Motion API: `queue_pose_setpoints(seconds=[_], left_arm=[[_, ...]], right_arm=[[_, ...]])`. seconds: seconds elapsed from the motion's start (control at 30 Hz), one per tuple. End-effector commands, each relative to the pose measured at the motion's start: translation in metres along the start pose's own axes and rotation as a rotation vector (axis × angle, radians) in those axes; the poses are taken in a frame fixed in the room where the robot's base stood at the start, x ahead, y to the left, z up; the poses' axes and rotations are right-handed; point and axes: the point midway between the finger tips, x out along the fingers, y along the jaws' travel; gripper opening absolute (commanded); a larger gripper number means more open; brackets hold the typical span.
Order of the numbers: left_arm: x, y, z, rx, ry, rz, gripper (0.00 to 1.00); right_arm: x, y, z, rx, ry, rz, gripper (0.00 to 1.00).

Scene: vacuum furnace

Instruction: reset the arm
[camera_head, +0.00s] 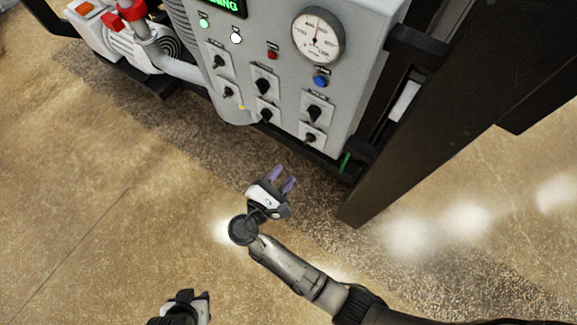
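My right arm (290,267) reaches in from the lower right. Its gripper (283,178) points up toward the control panel, with its two purple fingers apart and nothing between them. It appears in front of the floor, just below the panel's lower edge in the picture, and does not overlap the knobs. My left gripper (198,297) shows only partly at the bottom edge, left of the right arm. Its fingers are too unclear to tell whether they are open. I see nothing held in it.
The grey control panel (290,88) carries a round gauge (318,36), several black knobs, a blue button (320,81) and a lit display (226,4). A dark frame post (420,115) stands at right. A pump with red parts (130,40) is upper left. Floor at lower left is clear.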

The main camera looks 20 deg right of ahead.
Motion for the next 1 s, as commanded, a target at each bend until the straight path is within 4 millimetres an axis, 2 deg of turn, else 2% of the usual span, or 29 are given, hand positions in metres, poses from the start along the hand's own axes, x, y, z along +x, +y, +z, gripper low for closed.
queue_pose_setpoints(seconds=[0.17, 0.77, 0.87, 1.0], left_arm=[[0.0005, -0.0018, 0.0005, 0.006, -0.001, -0.005, 0.37], [0.0004, 0.001, -0.0001, -0.003, 0.001, 0.003, 0.37], [0.0004, 0.0019, -0.0003, -0.006, 0.001, 0.005, 0.37], [0.0004, 0.002, -0.0004, -0.007, 0.001, 0.005, 0.37]], right_arm=[[-0.0052, -0.0001, 0.0002, 0.0, -0.001, 0.0, 0.37], [-0.005, 0.0002, 0.0002, 0.012, 0.0, 0.0, 0.37], [-0.005, 0.0001, 0.0001, 0.072, 0.0, 0.0, 0.37], [-0.005, -0.0017, -0.0027, 0.253, 0.015, -0.013, 0.37]])
